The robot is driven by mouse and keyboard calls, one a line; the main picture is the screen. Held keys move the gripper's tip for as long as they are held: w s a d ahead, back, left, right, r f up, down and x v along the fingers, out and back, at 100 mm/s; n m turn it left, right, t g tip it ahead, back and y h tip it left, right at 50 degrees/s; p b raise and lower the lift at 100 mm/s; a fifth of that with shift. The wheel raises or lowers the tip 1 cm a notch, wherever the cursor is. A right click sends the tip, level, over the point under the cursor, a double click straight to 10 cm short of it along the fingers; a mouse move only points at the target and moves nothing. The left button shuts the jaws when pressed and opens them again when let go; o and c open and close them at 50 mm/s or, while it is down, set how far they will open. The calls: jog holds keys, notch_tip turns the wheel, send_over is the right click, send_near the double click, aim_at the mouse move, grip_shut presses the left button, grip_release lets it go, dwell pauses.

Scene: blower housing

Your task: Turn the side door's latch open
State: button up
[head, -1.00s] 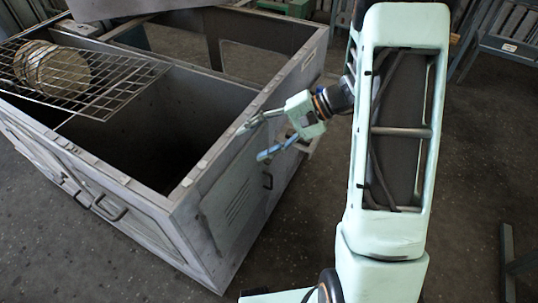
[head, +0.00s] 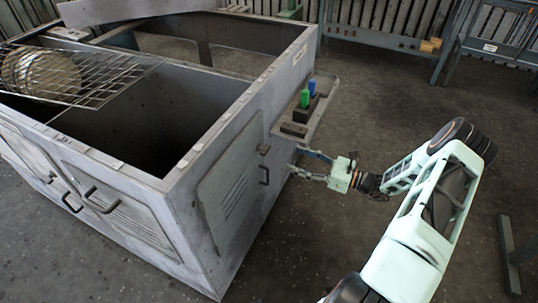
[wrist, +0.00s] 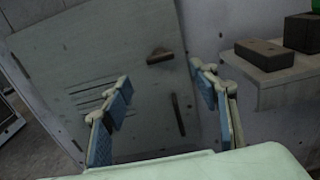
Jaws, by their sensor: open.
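The side door (head: 228,182) is a grey-green panel with louvre slots on the housing's right face, and it looks shut. Its latch (head: 264,150) is a small dark bar near the door's right edge. In the wrist view the latch (wrist: 160,57) lies roughly horizontal, slightly tilted. A dark upright pull handle (head: 265,175) sits below it; it also shows in the wrist view (wrist: 178,114). My gripper (head: 299,164) is open and empty, apart from the door, pointing at it from the right. In the wrist view the latch appears between and beyond the fingertips (wrist: 160,72).
A small shelf (head: 318,122) juts from the housing just right of the latch, above my gripper. It holds a dark block (head: 294,129) and green (head: 305,98) and blue (head: 312,87) items. A wire grid (head: 95,80) lies across the housing's open top.

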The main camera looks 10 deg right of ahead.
aim_at(268, 150)
jog(key=b+x, duration=0.1)
jog(key=x, duration=0.9)
jog(key=shift+w+a, duration=0.15)
jog(key=shift+a, duration=0.05)
jog(key=c, duration=1.2)
jog(key=shift+o, duration=0.2)
